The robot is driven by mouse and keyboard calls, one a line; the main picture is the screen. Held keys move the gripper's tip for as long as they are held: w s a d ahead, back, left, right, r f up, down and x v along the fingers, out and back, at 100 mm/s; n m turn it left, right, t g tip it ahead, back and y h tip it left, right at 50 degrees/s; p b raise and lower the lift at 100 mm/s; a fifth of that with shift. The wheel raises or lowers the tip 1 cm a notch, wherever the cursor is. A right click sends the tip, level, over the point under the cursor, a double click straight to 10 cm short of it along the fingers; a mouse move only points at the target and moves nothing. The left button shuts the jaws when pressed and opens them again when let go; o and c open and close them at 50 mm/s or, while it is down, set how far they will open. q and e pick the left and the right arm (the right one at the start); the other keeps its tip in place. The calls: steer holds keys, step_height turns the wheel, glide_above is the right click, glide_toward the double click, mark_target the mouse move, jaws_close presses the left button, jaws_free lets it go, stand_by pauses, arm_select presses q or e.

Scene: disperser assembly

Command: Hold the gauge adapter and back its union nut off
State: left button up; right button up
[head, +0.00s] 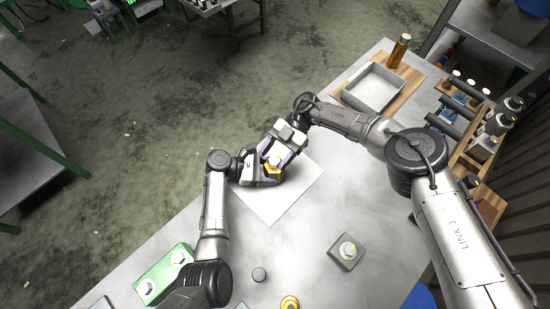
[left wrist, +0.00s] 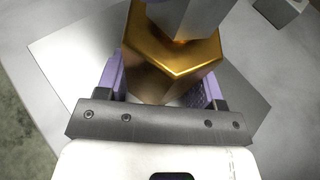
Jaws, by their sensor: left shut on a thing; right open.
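The gauge adapter is a brass hex body (left wrist: 165,65) with a silver-grey faceted piece (left wrist: 190,14) on top, seen close up in the left wrist view. That piece looks like the union nut; its upper end is cut off by the frame. In the head view the brass part (head: 273,173) shows small between the grippers. My left gripper (head: 268,175) is shut on the brass body, with its purple fingers (left wrist: 163,85) on either side. My right gripper (head: 283,153) is open, close above the adapter's top end. Whether its fingers touch the nut is hidden.
A pale square sheet (head: 275,207) lies under the grippers. A metal tray (head: 373,88) and tool rack (head: 462,130) stand right.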

mark_target(275, 160)
arm_select(q)
steer(key=shift+r, duration=0.1)
arm_select(e)
steer(key=shift+r, duration=3.55)
arm_select(q)
steer(key=o, duration=1.3)
